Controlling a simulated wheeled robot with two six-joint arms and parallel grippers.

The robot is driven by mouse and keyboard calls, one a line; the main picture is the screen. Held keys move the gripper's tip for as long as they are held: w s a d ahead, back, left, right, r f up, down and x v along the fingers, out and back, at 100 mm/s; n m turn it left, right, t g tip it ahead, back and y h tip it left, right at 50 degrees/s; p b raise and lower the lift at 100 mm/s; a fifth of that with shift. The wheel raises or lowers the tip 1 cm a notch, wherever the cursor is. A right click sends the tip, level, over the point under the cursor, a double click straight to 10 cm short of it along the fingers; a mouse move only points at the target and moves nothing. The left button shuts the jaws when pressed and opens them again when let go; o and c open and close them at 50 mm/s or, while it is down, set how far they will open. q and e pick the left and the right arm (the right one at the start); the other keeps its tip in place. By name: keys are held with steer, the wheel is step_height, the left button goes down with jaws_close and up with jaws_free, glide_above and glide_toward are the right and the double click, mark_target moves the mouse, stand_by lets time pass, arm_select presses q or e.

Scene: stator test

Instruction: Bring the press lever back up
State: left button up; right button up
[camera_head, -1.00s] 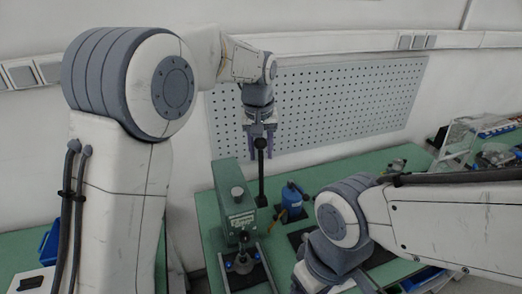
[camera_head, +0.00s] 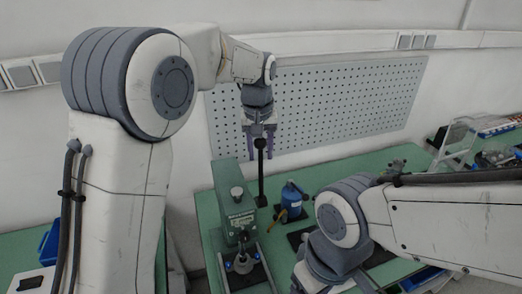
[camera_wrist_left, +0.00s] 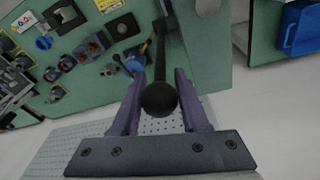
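The green press (camera_head: 237,210) stands on the green bench. Its press lever (camera_head: 261,178) is a black rod that points upward, with a black ball knob at its top end. In the left wrist view the knob (camera_wrist_left: 160,98) sits between the two purple fingers of my left gripper (camera_wrist_left: 160,88). In the head view my left gripper (camera_head: 260,150) points down over the lever, its fingers apart on either side of the knob with gaps showing, so it is open. My right arm crosses the lower right, and its gripper is not seen.
A blue bottle-like device (camera_head: 291,199) stands right of the press. A perforated panel (camera_head: 340,105) is on the wall behind. A clear rack and small parts are at the far right. A blue bin (camera_wrist_left: 300,28) shows in the left wrist view.

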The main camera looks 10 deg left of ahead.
arm_select(q)
steer(key=o, duration=0.3)
steer(key=shift+f, duration=0.2)
steer(key=shift+r, duration=0.1)
steer(key=shift+r, duration=0.15)
steer(key=r, duration=0.3)
steer(key=s+r+b, duration=0.1)
steer(key=r, duration=0.6)
steer(key=shift+s+a+b, duration=0.1)
steer(key=shift+s+b, duration=0.2)
steer(key=shift+b, duration=0.1)
